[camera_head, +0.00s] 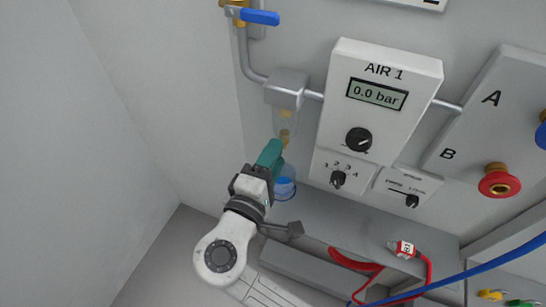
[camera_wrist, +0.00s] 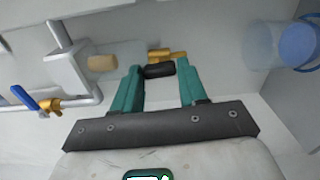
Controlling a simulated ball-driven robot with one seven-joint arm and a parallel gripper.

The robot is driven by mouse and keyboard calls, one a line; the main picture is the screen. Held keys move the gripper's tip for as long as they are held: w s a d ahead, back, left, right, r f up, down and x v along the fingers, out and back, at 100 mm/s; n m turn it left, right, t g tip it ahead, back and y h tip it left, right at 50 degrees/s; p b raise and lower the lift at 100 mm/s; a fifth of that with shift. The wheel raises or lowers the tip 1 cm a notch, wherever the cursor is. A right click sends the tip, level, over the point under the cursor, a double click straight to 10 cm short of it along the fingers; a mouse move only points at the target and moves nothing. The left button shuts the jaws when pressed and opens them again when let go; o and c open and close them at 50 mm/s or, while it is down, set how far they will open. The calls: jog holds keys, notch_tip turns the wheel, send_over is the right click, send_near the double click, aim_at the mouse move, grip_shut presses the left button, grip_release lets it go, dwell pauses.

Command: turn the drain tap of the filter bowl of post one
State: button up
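The filter bowl (camera_head: 289,117) of the AIR 1 post is clear, with a tan element inside, and hangs under a grey head. In the wrist view the bowl (camera_wrist: 130,52) lies sideways. The drain tap is at its lower end, with a brass body (camera_wrist: 165,54) and a black knob (camera_wrist: 159,71). My gripper (camera_wrist: 160,68) has green fingers set wide apart, one on each side of the black knob. The knob spans most of the gap; firm contact cannot be made out.
A clear cup with blue liquid (camera_head: 285,183) stands below the bowl, close to my gripper. The AIR 1 panel (camera_head: 379,99) reads 0.0 bar at the right. A blue-handled valve (camera_head: 260,17) is above. Red hose (camera_head: 352,262) lies on the lower ledge. The left wall is bare.

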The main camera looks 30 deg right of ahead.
jog(key=o, duration=0.4)
jog(key=shift+a, duration=0.1)
jog(key=v, duration=1)
jog(key=shift+s+a+b, duration=0.25)
jog(key=shift+a+b, duration=0.05)
jog(key=shift+b, duration=0.05)
